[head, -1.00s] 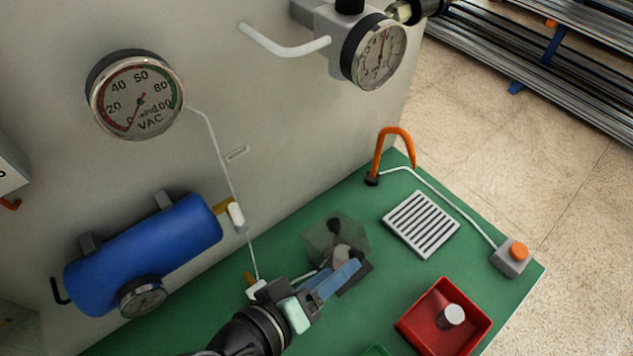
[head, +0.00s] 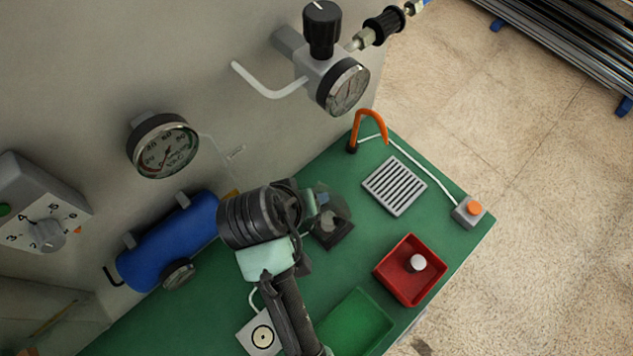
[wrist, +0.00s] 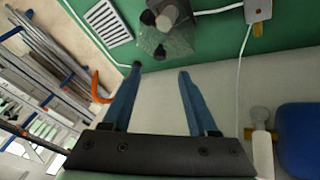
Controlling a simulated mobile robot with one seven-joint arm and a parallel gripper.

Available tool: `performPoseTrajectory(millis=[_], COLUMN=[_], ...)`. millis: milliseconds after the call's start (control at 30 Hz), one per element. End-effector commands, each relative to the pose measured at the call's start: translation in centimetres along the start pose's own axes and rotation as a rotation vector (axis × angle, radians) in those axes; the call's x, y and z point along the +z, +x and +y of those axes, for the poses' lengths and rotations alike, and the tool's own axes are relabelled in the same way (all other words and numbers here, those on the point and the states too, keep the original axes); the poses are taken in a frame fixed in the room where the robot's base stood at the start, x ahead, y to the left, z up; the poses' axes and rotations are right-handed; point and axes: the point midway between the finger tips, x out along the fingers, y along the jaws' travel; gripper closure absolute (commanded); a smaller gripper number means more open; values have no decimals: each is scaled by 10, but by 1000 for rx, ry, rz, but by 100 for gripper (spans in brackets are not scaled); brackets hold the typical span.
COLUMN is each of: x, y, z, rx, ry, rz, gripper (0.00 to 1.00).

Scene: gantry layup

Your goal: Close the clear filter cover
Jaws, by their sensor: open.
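The clear filter cover (head: 330,199) is a smoky see-through box by the dark filter base (head: 336,235) on the green bench. It appears raised on the wall side of the base, partly hidden by my arm. In the wrist view the cover (wrist: 168,42) shows its clear panel towards the wall, beside a grey cylinder (wrist: 168,16) and black round parts. My gripper (wrist: 160,70) is open and empty, its two blue fingers pointing towards the cover. The fingertips look apart from it; the exact gap is unclear. In the head view my wrist mostly hides the gripper.
A blue tank (head: 165,243) and gauge (head: 162,146) are on the wall side at left. A grey vent (head: 394,186), orange hook (head: 369,130), red tray (head: 410,271) and button box (head: 469,211) lie to the right. A regulator (head: 335,70) juts from the wall above.

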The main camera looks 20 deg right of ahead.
Motion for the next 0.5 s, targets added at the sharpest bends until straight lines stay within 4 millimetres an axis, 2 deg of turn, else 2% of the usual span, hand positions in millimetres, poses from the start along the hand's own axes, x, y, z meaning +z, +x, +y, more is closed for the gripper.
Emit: performPoseTrajectory(millis=[100, 300, 500], x=[1, 1, 0], y=[25, 59, 78], z=[2, 1, 1], rx=[2, 1, 1], ry=[1, 0, 1], rz=[-5, -3, 0], gripper=[41, 41, 41])
